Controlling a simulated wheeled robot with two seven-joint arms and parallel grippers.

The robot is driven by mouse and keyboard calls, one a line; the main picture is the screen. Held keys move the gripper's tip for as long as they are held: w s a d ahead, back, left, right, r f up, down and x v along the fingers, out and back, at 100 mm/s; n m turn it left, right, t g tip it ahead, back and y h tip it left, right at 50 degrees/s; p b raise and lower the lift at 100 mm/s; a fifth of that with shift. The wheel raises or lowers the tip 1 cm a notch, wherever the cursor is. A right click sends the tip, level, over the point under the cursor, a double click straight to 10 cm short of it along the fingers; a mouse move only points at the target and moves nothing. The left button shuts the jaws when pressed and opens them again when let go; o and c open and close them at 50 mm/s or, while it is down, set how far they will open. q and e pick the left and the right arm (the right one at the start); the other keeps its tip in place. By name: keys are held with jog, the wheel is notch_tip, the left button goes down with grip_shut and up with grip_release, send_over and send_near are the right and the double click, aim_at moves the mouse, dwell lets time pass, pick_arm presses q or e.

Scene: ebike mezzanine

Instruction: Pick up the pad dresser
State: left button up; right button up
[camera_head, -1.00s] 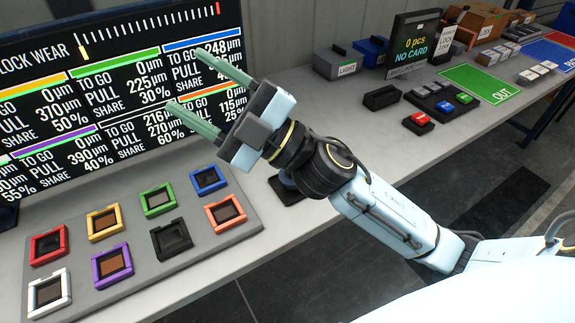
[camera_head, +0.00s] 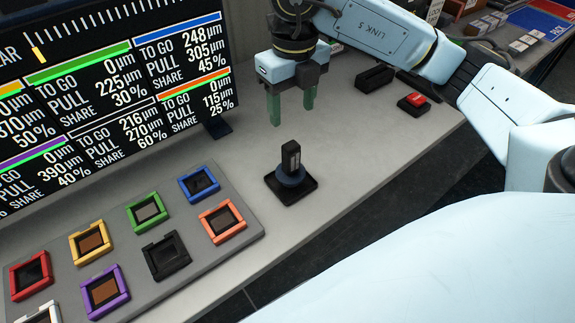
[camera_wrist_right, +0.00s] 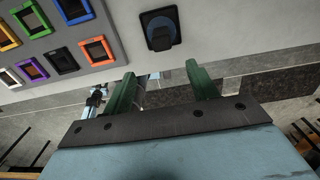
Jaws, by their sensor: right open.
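The pad dresser (camera_head: 291,163) appears to be the upright black handle on a round blue-grey base, standing on a square black stand (camera_head: 301,190) on the bench. In the right wrist view it also shows (camera_wrist_right: 162,33), beyond the fingertips. My right gripper (camera_head: 291,108) is open with green fingers pointing down. It is empty, above and behind the dresser in the head view, and apart from it. The right wrist view shows its two fingers (camera_wrist_right: 166,75) spread wide. My left gripper is not in view.
A grey board (camera_head: 245,240) with several coloured square frames lies left of the dresser. A large display (camera_head: 120,90) stands behind it. A red button block (camera_head: 413,103) and a black holder (camera_head: 375,78) sit to the right. The bench (camera_head: 350,150) around the dresser is clear.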

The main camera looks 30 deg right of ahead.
aim_at(291, 145)
notch_tip(291, 145, down, 7)
jog(key=shift+d+f, duration=0.1)
jog(key=shift+d, duration=0.05)
jog(key=shift+w+f+p, duration=0.15)
jog(key=shift+f, duration=1.35)
jog(key=shift+w+f+p, duration=0.15)
jog(key=shift+f, duration=1.35)
jog(key=shift+c, duration=0.2)
jog(key=shift+w+r, duration=0.1)
jog(key=c, duration=1)
